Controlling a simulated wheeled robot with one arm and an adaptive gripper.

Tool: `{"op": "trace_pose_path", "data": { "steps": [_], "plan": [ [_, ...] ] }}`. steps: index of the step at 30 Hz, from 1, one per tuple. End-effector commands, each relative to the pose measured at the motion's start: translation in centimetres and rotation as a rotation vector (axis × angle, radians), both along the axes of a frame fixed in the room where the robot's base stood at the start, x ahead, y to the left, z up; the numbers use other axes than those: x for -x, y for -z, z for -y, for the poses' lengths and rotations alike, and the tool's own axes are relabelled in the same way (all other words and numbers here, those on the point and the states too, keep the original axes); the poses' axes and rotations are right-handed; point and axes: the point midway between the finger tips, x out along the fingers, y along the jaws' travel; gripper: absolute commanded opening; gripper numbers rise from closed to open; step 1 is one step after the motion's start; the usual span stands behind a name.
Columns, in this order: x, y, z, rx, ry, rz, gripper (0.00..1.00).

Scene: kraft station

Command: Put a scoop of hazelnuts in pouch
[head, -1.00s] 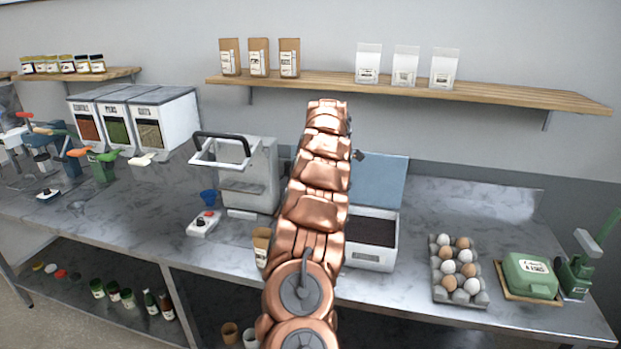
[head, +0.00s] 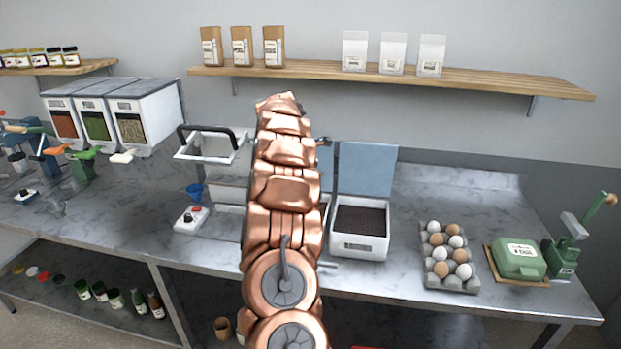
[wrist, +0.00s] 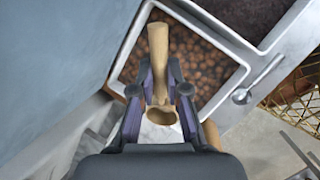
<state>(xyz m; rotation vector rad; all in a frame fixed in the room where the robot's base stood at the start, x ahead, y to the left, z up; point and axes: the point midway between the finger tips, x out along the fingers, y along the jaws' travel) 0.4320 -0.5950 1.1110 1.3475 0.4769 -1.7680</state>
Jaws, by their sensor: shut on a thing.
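My gripper (wrist: 160,95) is shut on a wooden scoop (wrist: 158,45) in the wrist view. The round end of the scoop (wrist: 162,115) lies between the fingers, and its other end points up the picture. Behind it is a pale-rimmed bin (wrist: 231,95) with many brown hazelnuts (wrist: 205,60). I cannot tell whether the scoop touches the nuts or holds any. In the head view my arm hides the gripper, the scoop and most of this bin. The kraft pouch on the bench is not clearly visible now.
A bin of dark contents (head: 335,246) with a raised blue lid (head: 366,168) stands right of my arm. An egg tray (head: 462,286) and a green box (head: 520,258) are farther right. A sealer-like machine (head: 228,190) stands left. A metal rod (wrist: 258,80) crosses the bin's corner.

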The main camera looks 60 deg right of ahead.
Motion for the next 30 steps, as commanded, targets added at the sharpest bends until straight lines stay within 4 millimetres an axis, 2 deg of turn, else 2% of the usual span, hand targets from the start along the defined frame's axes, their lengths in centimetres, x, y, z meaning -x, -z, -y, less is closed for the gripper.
{"op": "trace_pose_path", "data": {
  "steps": [7, 21, 30],
  "plan": [
    [-0.4, 0.7, -0.6, 0.111, -0.006, -0.095, 0.00],
    [-0.7, 0.9, -0.8, 0.188, -0.003, -0.154, 0.00],
    [-0.7, 3.4, -0.9, 0.186, -0.003, -0.155, 0.00]
  ]
}}
